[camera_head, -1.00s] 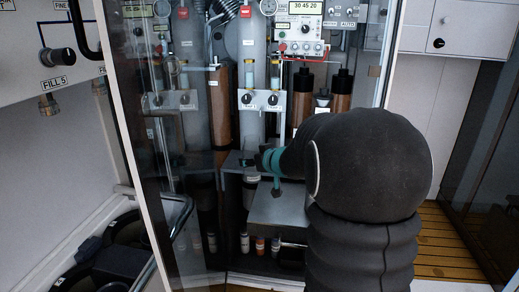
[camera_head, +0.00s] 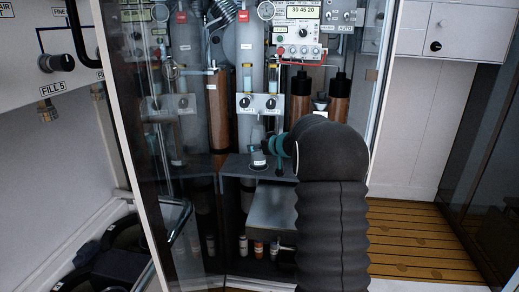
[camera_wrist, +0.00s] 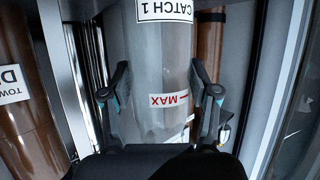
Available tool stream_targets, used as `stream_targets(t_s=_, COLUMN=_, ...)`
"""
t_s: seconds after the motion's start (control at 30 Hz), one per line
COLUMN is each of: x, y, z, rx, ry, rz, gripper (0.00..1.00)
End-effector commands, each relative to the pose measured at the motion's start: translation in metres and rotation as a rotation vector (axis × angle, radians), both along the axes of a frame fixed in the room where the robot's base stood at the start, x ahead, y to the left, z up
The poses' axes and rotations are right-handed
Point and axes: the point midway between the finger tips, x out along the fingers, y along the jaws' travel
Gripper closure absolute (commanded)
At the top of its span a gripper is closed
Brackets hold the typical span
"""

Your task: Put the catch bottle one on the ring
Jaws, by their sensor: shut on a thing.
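Catch bottle one (camera_wrist: 155,50) is a clear bottle with a "CATCH 1" label and a red MAX mark, seen upside down in the wrist view. My gripper (camera_wrist: 158,88) is shut on it, one finger on each side. In the head view the bottle (camera_head: 258,160) hangs upright below the small valve block, its white label facing out. My gripper (camera_head: 272,147) reaches it from the right, partly hidden by my dark arm. I cannot make out the ring clearly.
A valve block (camera_head: 258,106) with two black knobs is above the bottle. A brown cylinder (camera_head: 219,115) stands to its left and dark-capped brown bottles (camera_head: 339,98) to its right. A grey box (camera_head: 268,210) and several small bottles (camera_head: 259,248) are below. A glass door (camera_head: 165,200) is at left.

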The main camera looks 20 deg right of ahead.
Motion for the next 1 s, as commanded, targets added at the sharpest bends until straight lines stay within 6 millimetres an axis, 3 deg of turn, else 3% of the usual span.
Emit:
stream_targets(t_s=0.47, x=-0.0003, y=0.0008, z=-0.0093, rx=0.0, ry=0.0, rz=0.001, gripper=0.75)
stream_targets(t_s=0.5, x=-0.0003, y=0.0008, z=-0.0088, rx=0.0, ry=0.0, rz=0.001, gripper=0.29)
stream_targets(t_s=0.57, x=-0.0003, y=0.0008, z=-0.0088, rx=0.0, ry=0.0, rz=0.001, gripper=0.14)
stream_targets(t_s=1.0, x=-0.0046, y=-0.0001, z=-0.0022, rx=0.001, ry=-0.002, rz=-0.001, gripper=0.14)
